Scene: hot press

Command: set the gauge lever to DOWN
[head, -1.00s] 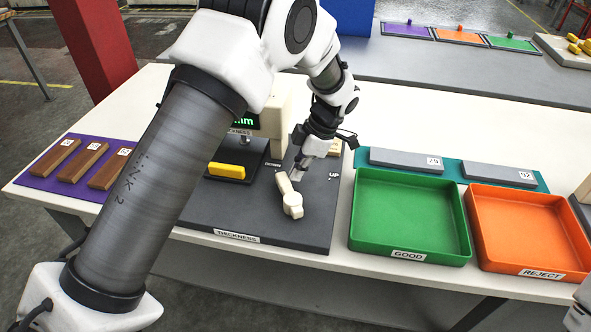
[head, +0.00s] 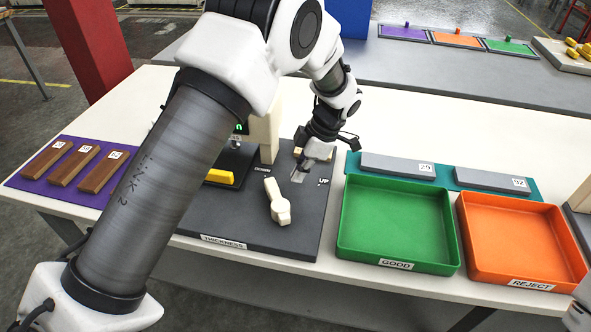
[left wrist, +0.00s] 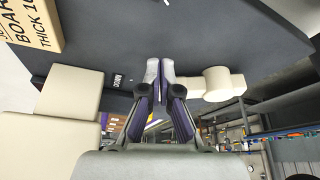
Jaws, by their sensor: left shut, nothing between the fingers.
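The cream gauge lever (head: 270,188) lies on the dark thickness gauge base (head: 310,230). Its round hub (head: 281,212) is nearer the front edge, and its arm points back and slightly left, toward the small DOWN label (head: 262,170). The UP label (head: 323,181) is to the right. My left gripper (head: 298,177) is shut and empty, just right of the lever's arm and apart from it in the head view. In the left wrist view its closed fingertips (left wrist: 160,68) are beside the lever (left wrist: 217,84); contact there is unclear. My right gripper is out of view.
A yellow block (head: 219,177) sits at the gauge, partly behind my left arm. A green GOOD tray (head: 395,262) and an orange REJECT tray (head: 530,278) stand to the right. Brown numbered blocks (head: 75,165) lie on a purple mat at left. A cream post (head: 266,135) rises behind the lever.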

